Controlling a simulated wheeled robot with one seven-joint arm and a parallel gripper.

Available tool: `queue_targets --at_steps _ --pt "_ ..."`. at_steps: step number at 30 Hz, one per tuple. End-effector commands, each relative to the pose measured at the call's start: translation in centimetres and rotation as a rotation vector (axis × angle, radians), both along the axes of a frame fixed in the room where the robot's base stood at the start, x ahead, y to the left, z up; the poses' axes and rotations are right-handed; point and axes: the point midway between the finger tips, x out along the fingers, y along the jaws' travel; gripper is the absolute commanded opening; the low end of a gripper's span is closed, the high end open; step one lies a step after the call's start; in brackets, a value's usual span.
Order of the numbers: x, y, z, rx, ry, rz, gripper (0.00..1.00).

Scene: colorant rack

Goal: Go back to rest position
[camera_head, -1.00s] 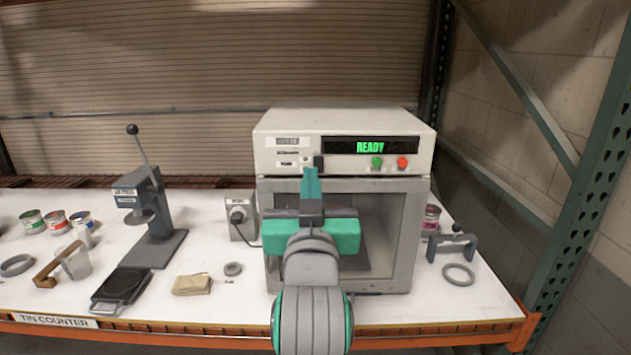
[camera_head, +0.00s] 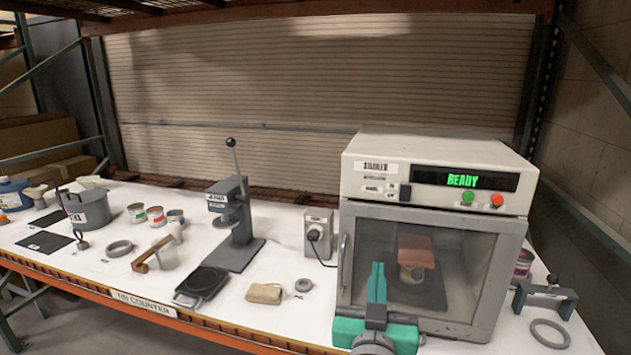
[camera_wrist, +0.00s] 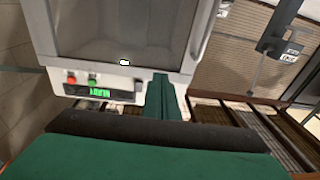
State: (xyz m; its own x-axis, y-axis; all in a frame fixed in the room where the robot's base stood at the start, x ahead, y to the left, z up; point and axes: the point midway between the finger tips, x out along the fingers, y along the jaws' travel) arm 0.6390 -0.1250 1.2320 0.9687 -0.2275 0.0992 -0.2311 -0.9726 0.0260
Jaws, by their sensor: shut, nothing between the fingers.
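My gripper (camera_head: 376,285) is at the bottom of the head view, in front of the lower part of a white box-shaped machine (camera_head: 365,168). Its green fingers are together and hold nothing. The machine's display (camera_head: 463,179) reads READY, with a green and a red button beneath it. Its glass door (camera_head: 420,265) is closed, and a can with a reddish block above it (camera_head: 415,255) shows inside. In the wrist view the fingers (camera_wrist: 163,98) point at the machine front (camera_wrist: 120,75), which appears upside down.
A lever press (camera_head: 235,215), a small scale (camera_head: 201,285), a tan cloth (camera_head: 264,293) and a plugged socket box (camera_head: 318,233) stand left of the machine. Several cans and a grey pot (camera_head: 88,208) are further left. A grey clamp (camera_head: 545,297) and a ring (camera_head: 550,333) lie at right.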

Motion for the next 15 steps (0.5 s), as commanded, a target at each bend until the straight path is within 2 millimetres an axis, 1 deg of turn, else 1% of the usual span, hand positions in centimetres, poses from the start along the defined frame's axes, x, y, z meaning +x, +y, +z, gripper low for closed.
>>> queue_targets --at_steps 1,3,8,9,15 --pt "-0.2 0.4 -2.2 0.001 0.017 0.006 0.0" --pt "-0.5 0.9 -4.6 0.0 0.029 0.015 0.0" --pt "-1.8 2.2 -9.9 0.001 0.058 0.035 0.0" --pt "-2.2 2.6 -11.2 0.001 0.065 0.041 0.0" --pt "-5.0 4.3 -17.3 0.002 0.1 0.068 0.0"
